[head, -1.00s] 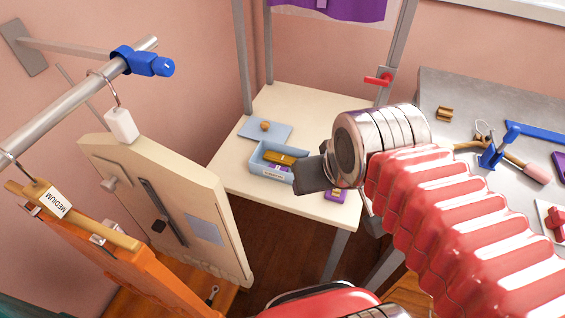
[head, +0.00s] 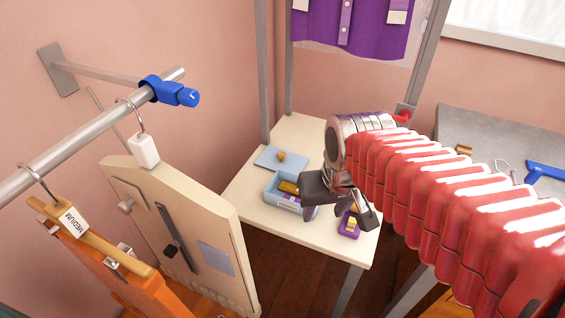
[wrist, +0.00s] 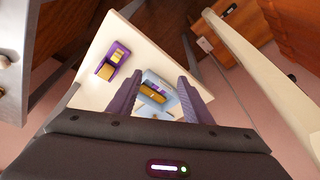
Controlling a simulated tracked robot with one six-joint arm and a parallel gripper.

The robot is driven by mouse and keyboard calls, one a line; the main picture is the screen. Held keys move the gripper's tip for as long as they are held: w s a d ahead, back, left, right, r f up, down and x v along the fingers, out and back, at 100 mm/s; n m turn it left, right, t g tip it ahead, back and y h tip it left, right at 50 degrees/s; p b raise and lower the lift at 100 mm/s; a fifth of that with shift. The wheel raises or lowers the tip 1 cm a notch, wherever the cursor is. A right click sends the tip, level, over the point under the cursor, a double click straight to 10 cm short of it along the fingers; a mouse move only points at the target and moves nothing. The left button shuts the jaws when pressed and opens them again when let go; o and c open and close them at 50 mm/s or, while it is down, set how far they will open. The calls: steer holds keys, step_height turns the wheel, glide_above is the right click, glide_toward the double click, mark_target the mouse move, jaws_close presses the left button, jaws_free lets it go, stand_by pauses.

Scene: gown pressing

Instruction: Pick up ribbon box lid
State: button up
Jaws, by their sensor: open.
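The blue ribbon box (head: 285,203) holds yellow and purple pieces. My gripper (head: 340,207) is open and empty, to the right of the box and apart from the lid. In the wrist view the box (wrist: 150,79) shows between my fingers (wrist: 160,78). The lid cannot be made out clearly there.
A purple and yellow item (head: 349,225) stands near the table's front right, close to my gripper. A wooden board (head: 190,225) and an orange garment (head: 95,262) hang at the left. A grey bench (head: 490,135) stands at the right.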

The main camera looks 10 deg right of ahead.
steer(key=w+f, duration=0.3)
steer(key=w, duration=0.6)
steer(key=w+f+n, duration=0.1)
steer(key=w+f, duration=0.2)
steer(key=w, duration=0.7)
steer(key=w+f, duration=0.4)
steer(key=w, duration=0.5)
steer(key=w+r+t, duration=0.1)
steer(key=w+r, duration=0.2)
steer(key=w, duration=0.3)
steer(key=shift+w+a+r+n+y, duration=0.25)
steer(key=shift+w+a+n+y, duration=0.15)
steer(key=shift+a, duration=0.05)
steer(key=shift+f, duration=0.1)
glide_above(282, 155)
steer(key=s, duration=0.2)
steer(key=shift+d+f, duration=0.2)
steer(key=shift+f, duration=1.75)
steer(key=shift+d+f, duration=0.2)
steer(key=shift+f, duration=1.75)
steer(key=shift+x, duration=2.65)
steer(key=shift+a, duration=0.1)
steer(key=shift+c, duration=0.6)
